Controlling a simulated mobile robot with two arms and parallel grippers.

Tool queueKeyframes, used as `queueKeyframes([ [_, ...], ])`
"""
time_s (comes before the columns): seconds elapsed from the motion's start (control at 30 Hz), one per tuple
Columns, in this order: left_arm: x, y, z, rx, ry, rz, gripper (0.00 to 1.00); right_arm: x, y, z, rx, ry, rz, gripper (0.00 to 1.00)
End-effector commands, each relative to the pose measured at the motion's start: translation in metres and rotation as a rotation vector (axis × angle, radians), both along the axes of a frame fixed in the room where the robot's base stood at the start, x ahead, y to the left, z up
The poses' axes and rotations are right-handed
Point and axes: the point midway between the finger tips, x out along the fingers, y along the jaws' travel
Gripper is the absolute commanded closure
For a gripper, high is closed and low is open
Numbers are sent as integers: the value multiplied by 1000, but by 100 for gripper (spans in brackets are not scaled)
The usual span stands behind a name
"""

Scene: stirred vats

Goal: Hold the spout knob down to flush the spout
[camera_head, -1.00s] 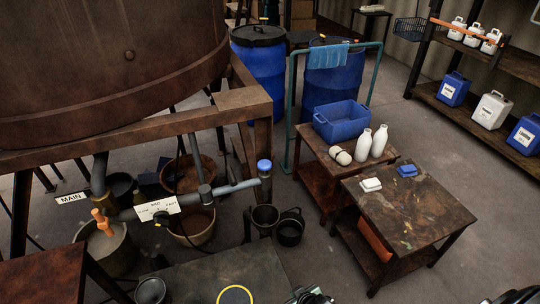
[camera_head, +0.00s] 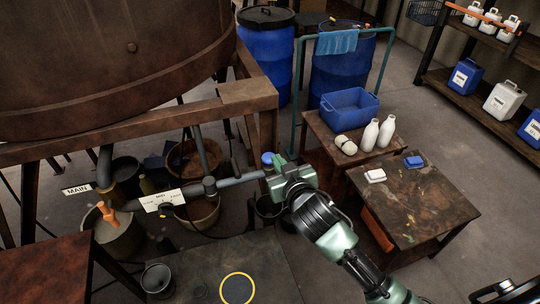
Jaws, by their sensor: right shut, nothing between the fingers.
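The spout knob looks to be the blue cap (camera_head: 267,158) on the upright end of the grey pipe (camera_head: 238,181), under the rusty vat. My right gripper (camera_head: 277,172) is shut and empty, right at the spout end and just below and right of the blue cap. It hides most of the spout; I cannot tell whether it touches the knob. An orange valve handle (camera_head: 107,212) stands on the pipe at the left, near the MAIN label (camera_head: 77,190). A white label plate (camera_head: 162,200) hangs on the pipe.
The rusty vat (camera_head: 110,60) and its frame beam (camera_head: 120,122) stand above and left of the pipe. Buckets stand below, one at lower left (camera_head: 157,280). A work table (camera_head: 425,205) and a blue crate (camera_head: 350,108) are to the right. A green rail (camera_head: 296,100) stands behind.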

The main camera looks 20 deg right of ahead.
Motion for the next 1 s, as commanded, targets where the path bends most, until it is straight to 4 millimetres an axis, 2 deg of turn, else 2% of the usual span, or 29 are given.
queueKeyframes([
  [0.13,0,0,1,0,1,0,20,3,0,-1,0,0,0,100],
  [0.27,0,0,5,0,1,0,20,15,0,-3,-1,1,0,100],
  [0.77,0,0,21,0,1,0,20,97,1,-28,0,1,0,100],
  [0.83,0,0,23,0,1,0,20,95,-1,-44,-1,7,0,100],
  [1.0,0,0,24,0,0,0,20,94,-3,-63,0,3,0,100],
])
